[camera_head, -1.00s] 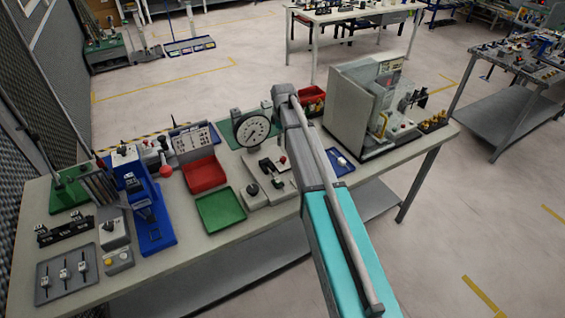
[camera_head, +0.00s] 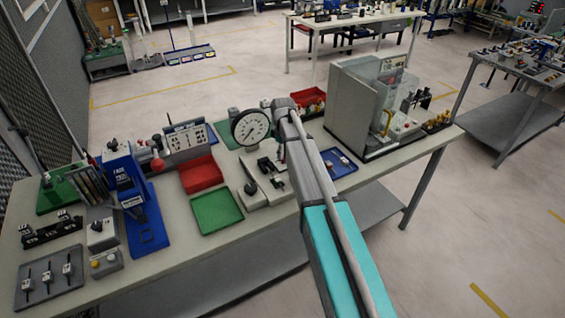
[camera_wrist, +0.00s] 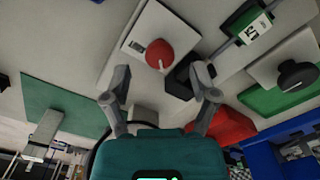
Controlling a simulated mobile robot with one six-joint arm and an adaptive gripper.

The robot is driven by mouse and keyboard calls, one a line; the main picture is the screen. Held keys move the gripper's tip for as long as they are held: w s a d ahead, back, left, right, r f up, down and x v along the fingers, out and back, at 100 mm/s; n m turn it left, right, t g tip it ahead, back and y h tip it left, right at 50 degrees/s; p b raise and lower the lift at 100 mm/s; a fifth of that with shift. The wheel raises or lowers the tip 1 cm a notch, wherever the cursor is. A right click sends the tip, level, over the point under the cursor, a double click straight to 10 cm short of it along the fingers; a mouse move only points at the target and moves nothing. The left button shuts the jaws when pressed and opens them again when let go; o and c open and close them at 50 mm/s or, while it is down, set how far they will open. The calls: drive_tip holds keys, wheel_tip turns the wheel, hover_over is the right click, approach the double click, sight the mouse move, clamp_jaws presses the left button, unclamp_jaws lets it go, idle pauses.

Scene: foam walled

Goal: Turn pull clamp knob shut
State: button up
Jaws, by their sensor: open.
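A round red knob (camera_wrist: 160,55) with a white pointer line sits on a pale plate (camera_wrist: 143,29) in the wrist view. I take it as the clamp knob, though no label can be read. My gripper (camera_wrist: 161,80) is open, its two grey fingers spread left and right. The red knob shows just past the fingertips, between their lines; I cannot tell the remaining distance. A dark block (camera_wrist: 188,76) lies beside the knob, partly behind the right finger. In the head view my arm hides the red knob and the gripper.
A black knob (camera_wrist: 297,75) on a pale base stands to the right in the wrist view. A dial gauge (camera_head: 250,127), a green tray (camera_head: 216,210), a red bin (camera_head: 201,174) and a walled enclosure (camera_head: 350,105) crowd the bench (camera_head: 185,245) around the arm.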

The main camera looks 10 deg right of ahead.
sight(283, 157)
drive_tip(key=shift+f+b, duration=1.35)
drive_tip(key=shift+f, duration=0.3)
clamp_jaws()
